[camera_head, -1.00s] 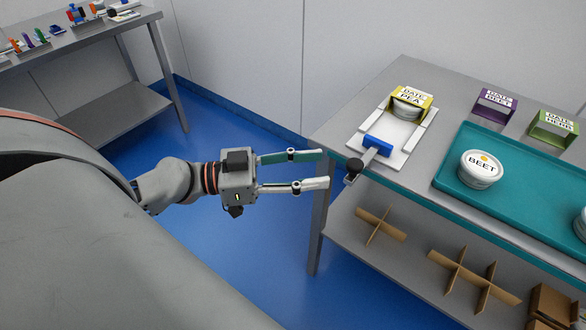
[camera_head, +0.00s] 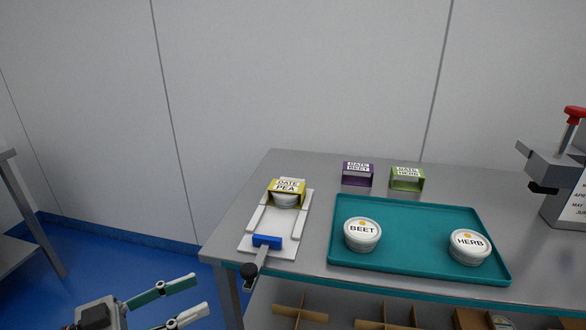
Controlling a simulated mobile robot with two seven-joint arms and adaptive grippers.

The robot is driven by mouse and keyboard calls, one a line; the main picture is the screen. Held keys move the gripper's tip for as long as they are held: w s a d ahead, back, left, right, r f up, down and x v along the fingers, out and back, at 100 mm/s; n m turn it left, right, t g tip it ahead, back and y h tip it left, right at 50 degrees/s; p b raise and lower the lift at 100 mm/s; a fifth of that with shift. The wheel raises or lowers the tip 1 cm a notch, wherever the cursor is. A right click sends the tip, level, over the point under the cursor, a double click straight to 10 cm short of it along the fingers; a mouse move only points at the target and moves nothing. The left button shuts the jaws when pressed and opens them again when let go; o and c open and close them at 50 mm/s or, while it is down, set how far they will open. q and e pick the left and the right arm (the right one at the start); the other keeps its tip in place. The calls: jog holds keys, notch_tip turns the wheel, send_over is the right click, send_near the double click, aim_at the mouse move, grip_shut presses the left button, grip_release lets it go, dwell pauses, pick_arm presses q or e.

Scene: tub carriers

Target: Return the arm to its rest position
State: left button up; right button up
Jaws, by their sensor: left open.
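My left gripper (camera_head: 180,300) is at the lower left of the head view, with its two fingers apart and nothing between them. It is in front of and left of the grey table (camera_head: 225,235), apart from it. My right gripper does not show. A tub sits inside the yellow PEA sleeve (camera_head: 287,186) at the board's far end.
A teal tray (camera_head: 410,221) holds a BEET tub (camera_head: 362,235) and a HERB tub (camera_head: 469,247). Empty purple (camera_head: 358,173) and green (camera_head: 407,179) sleeves stand behind it. A grey device with a red knob (camera_head: 574,114) is at right. Cardboard dividers (camera_head: 300,312) lie on the lower shelf.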

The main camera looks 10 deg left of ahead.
pick_arm(q)
jog(key=s+f+n+y+p, duration=0.1)
jog(key=f+n+y, duration=0.15)
jog(key=f, duration=0.55)
jog(key=s+f+n+g+y+p, duration=0.15)
jog(key=f+y, duration=0.25)
jog(key=f, duration=0.5)
jog(key=s+f+n+y+p, duration=0.1)
jog(key=f+y, duration=0.2)
jog(key=f, duration=0.5)
jog(key=s+d+f+y+p, duration=0.1)
jog(key=s+d+f, duration=0.3)
jog(key=d+f, duration=0.1)
jog(key=shift+d, duration=0.25)
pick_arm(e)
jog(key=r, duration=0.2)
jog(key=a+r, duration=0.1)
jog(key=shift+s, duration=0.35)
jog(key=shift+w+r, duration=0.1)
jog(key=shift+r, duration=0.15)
